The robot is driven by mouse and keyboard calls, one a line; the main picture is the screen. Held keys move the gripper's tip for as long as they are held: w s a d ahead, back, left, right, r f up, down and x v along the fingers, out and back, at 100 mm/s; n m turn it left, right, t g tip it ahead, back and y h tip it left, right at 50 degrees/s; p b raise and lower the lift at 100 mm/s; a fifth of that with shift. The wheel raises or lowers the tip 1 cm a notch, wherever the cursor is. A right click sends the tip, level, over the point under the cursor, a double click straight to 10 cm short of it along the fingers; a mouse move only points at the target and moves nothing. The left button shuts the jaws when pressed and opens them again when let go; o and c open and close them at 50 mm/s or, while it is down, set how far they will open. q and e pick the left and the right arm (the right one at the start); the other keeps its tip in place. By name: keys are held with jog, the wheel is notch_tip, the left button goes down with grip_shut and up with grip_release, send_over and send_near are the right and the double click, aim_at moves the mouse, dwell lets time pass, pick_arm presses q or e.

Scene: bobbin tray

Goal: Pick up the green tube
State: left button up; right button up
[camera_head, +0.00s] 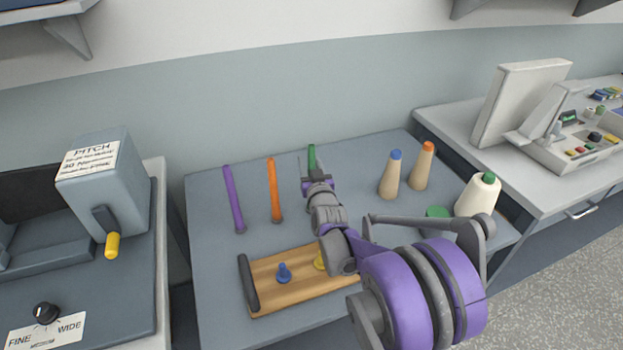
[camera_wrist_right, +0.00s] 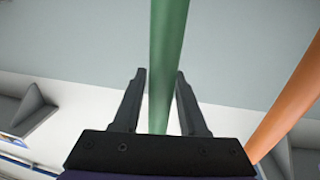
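The green tube (camera_head: 311,153) stands at the back of the table, right of the orange tube; its top shows and the gripper hides its lower part. My right gripper (camera_head: 316,178) is at the green tube. In the right wrist view the green tube (camera_wrist_right: 166,65) runs between the two fingers of the right gripper (camera_wrist_right: 160,88), with small gaps beside it lower down. The fingers are apart, and I see no clear grip on it. My left gripper is not in view.
An orange tube (camera_head: 275,190) and a purple tube (camera_head: 233,198) stand to the left. A wooden tray (camera_head: 262,297) with pegs lies in front. Cones with blue (camera_head: 391,175), orange (camera_head: 423,166) and green (camera_head: 478,195) tops stand to the right. Bare table (camera_head: 212,270) shows left of the tray.

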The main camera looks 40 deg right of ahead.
grip_shut()
jog(key=shift+r, duration=0.1)
